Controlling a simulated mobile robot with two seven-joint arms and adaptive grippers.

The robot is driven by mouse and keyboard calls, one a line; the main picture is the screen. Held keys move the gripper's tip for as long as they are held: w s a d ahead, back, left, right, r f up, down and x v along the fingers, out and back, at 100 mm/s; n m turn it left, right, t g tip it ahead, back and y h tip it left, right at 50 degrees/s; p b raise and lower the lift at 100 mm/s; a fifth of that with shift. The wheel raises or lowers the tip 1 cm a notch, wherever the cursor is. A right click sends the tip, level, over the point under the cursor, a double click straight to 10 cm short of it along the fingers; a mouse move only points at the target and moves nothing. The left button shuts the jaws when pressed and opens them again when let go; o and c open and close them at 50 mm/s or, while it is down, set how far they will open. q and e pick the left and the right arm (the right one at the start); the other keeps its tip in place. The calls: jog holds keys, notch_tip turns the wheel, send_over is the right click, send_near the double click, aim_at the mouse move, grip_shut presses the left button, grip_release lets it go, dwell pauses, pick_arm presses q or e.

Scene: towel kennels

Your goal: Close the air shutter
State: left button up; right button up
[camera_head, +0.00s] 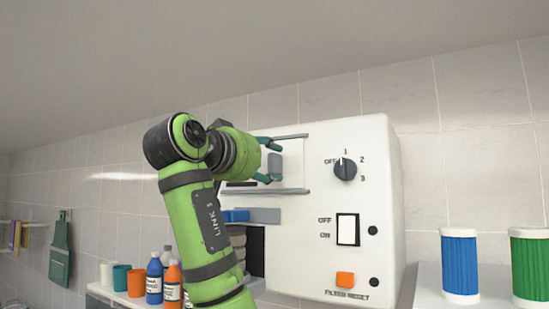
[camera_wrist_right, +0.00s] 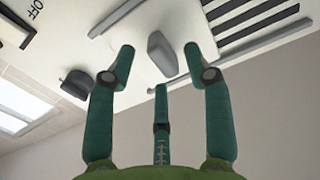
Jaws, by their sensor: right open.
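The air shutter (camera_head: 292,165) is a pale plate between two grey rails on the front of a white machine. It also shows in the wrist view (camera_wrist_right: 178,25), with dark vent slots (camera_wrist_right: 250,22) uncovered beside it. Its grey handle (camera_head: 275,162) stands out from the plate, and it shows in the wrist view too (camera_wrist_right: 163,55). My right gripper (camera_head: 267,162) is open at the handle, with fingertips on either side of it in the wrist view (camera_wrist_right: 158,62). I cannot tell whether they touch it. My left gripper is not in view. My right arm hides the machine's left part.
The white machine (camera_head: 330,255) carries a dial (camera_head: 345,168), an off/on switch (camera_head: 347,230) and an orange reset button (camera_head: 345,279). Bottles (camera_head: 154,279) and cups stand lower left. Blue (camera_head: 460,262) and green (camera_head: 530,265) ribbed cylinders stand right.

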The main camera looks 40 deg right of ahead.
aim_at(276, 163)
jog(key=shift+w+d+r+p, duration=0.1)
jog(key=shift+d+r+p, duration=0.25)
jog(key=shift+d, duration=0.3)
jog(key=shift+d+f, duration=0.15)
jog(key=shift+d, duration=0.15)
jog(key=shift+w+d+f, duration=0.15)
jog(key=shift+d+f, duration=0.05)
jog(key=shift+d, duration=0.25)
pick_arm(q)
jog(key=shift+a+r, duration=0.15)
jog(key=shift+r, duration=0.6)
pick_arm(e)
jog(key=shift+a+r, duration=0.1)
jog(key=shift+a, duration=0.1)
grip_shut()
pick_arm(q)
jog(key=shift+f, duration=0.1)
